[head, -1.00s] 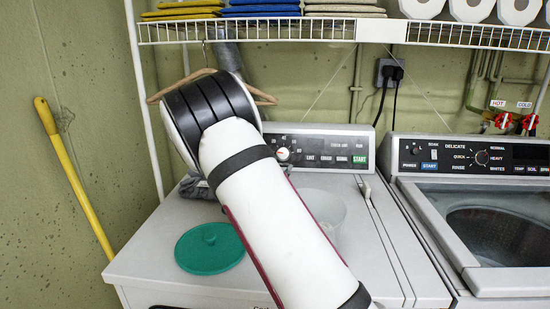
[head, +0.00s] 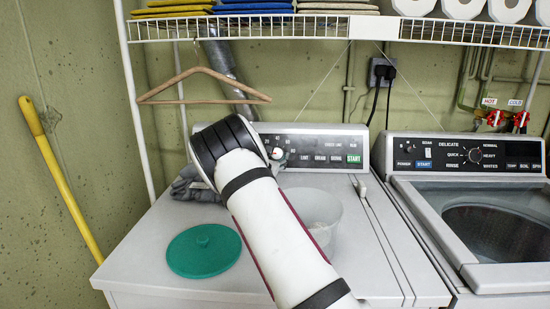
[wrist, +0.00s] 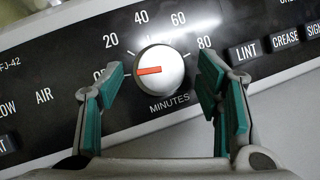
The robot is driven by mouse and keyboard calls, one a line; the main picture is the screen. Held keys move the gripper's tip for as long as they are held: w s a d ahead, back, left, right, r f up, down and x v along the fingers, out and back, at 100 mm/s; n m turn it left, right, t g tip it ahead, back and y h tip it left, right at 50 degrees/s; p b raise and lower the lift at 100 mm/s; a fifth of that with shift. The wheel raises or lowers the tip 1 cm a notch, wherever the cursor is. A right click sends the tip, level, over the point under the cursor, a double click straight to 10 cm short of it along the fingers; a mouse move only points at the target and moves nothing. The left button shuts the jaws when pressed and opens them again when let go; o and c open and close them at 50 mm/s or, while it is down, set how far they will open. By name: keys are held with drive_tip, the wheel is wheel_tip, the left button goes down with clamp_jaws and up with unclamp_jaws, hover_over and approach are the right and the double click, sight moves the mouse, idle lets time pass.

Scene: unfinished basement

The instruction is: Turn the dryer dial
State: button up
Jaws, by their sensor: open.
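The dryer dial (wrist: 158,70) is a round silver knob with a red pointer on the dryer's black control panel (head: 320,148). Its pointer aims left, near the 0 end of a MINUTES scale that runs past 20, 40 and 60 to 80. In the wrist view my gripper (wrist: 161,76) is open, with one green-padded finger on each side of the dial. Gaps show between both fingers and the knob. In the head view the dial (head: 277,153) is partly hidden by my arm, and little of the gripper shows.
A green lid (head: 203,262), a translucent tub (head: 322,212) and dark gloves (head: 190,187) are on the dryer top (head: 150,245). A wire shelf (head: 300,27) and a hanger (head: 204,72) are above. The washer (head: 440,225) stands at right.

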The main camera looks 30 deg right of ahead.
drive_tip(key=shift+w+d, duration=0.35)
drive_tip(key=shift+d, duration=0.1)
drive_tip(key=shift+r, duration=0.1)
drive_tip(key=c, duration=1.1)
drive_tip(key=shift+m+b, duration=0.35)
drive_tip(key=shift+m, duration=0.15)
drive_tip(key=m+g+b, duration=0.1)
drive_tip(key=m, duration=0.2)
drive_tip(key=shift+w+g+h+b, duration=0.1)
drive_tip(key=shift+g+h+b, duration=0.2)
drive_tip(key=shift+g+b, duration=0.1)
drive_tip(key=m+g+b, duration=0.1)
drive_tip(key=m, duration=0.1)
drive_tip(key=m+g+b, duration=0.1)
drive_tip(key=m, duration=0.2)
drive_tip(key=shift+r+g, duration=0.1)
drive_tip(key=shift+g, duration=0.2)
drive_tip(key=shift+m, duration=0.3)
